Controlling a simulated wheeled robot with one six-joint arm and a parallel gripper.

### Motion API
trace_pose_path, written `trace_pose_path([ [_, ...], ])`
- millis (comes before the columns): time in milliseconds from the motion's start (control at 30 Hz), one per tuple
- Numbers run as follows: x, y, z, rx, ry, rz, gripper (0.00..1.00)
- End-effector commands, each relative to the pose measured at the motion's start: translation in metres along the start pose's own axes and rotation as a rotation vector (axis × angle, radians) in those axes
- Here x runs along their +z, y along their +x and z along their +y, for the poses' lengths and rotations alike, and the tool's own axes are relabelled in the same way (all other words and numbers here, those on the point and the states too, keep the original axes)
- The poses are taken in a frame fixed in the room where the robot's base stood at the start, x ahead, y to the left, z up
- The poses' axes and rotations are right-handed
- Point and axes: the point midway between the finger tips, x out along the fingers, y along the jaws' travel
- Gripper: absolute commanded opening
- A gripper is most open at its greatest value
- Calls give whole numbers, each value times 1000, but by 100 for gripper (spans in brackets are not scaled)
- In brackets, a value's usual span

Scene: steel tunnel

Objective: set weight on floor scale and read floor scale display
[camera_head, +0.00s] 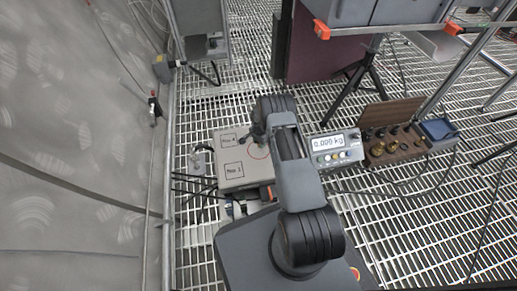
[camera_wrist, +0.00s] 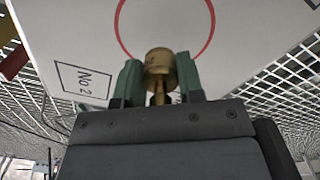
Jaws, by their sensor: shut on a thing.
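My gripper (camera_wrist: 160,85) is shut on a brass weight (camera_wrist: 159,62), its green fingers on both sides of it in the wrist view. The weight appears over the lower part of the red circle on the pale floor scale (camera_wrist: 255,30); I cannot tell whether it touches the plate. In the head view the scale (camera_head: 231,151) lies on the grating, marked "No 2" and another label, and my arm hides part of it. The display (camera_head: 332,147) right of my arm reads 0.000 kg.
A wooden weight block (camera_head: 393,146) with several brass weights stands right of the display. A blue-topped box (camera_head: 438,130) is beside it. A black tripod (camera_head: 355,82) stands behind. Cables lie on the grating, and the tunnel wall (camera_head: 75,150) is at left.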

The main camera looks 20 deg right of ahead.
Motion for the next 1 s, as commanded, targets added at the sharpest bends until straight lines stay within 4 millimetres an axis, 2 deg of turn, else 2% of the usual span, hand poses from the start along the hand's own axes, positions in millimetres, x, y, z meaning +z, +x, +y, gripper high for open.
trace_pose_path([
  [167,1,7,-5,0,-1,0,2],
  [400,2,37,-6,1,-1,-1,2],
  [833,2,40,-6,0,-1,0,2],
  [867,2,40,-6,0,-1,0,38],
  [1000,2,40,-6,1,-1,0,51],
])
